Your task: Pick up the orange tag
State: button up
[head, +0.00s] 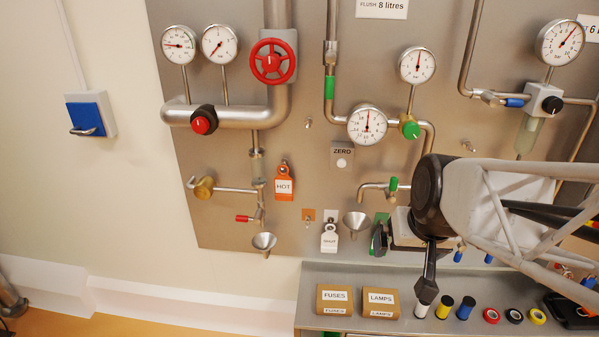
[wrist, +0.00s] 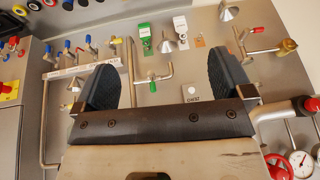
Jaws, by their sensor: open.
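The orange tag (head: 284,186), lettered HOT, hangs upright on the steel panel below the red handwheel in the head view. I cannot make it out in the wrist view. My gripper (head: 402,265) is open, well to the right of the tag and lower, in front of the panel. In the wrist view my gripper (wrist: 165,78) has its two dark fingers wide apart, with nothing between them but the panel behind. A small orange plate (head: 308,215) with a hook is on the panel right of and below the tag. It also shows in the wrist view (wrist: 200,42).
A white tag (head: 329,238) and a green tag (head: 381,219), partly hidden by my gripper, hang between the orange tag and my gripper. Funnels (head: 264,242) and pipes with valves (head: 230,190) stick out nearby. Boxes (head: 335,300) and rolls stand on the shelf below.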

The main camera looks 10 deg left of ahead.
jog(key=w+a+f+t, duration=0.2)
jog(key=w+a, duration=0.3)
jog(key=w, duration=0.3)
jog(key=w+a+f+t+y, duration=0.1)
jog(key=w+a+f, duration=0.1)
jog(key=w+a, duration=0.5)
jog(key=w+a+f+t, duration=0.2)
jog(key=w+a, duration=0.1)
jog(key=w, duration=0.7)
jog(key=t+h, duration=0.2)
jog(key=t, duration=0.2)
send_near(284, 194)
jog(key=shift+w+f+m, duration=0.15)
jog(key=shift+w+f, duration=0.2)
jog(key=shift+w, duration=0.25)
jog(key=shift+w+f+m, duration=0.15)
jog(key=shift+w+f, duration=0.15)
jog(key=shift+w, duration=0.3)
jog(key=shift+x, duration=1.3)
jog(key=shift+w, duration=0.15)
jog(key=shift+x, duration=2.45)
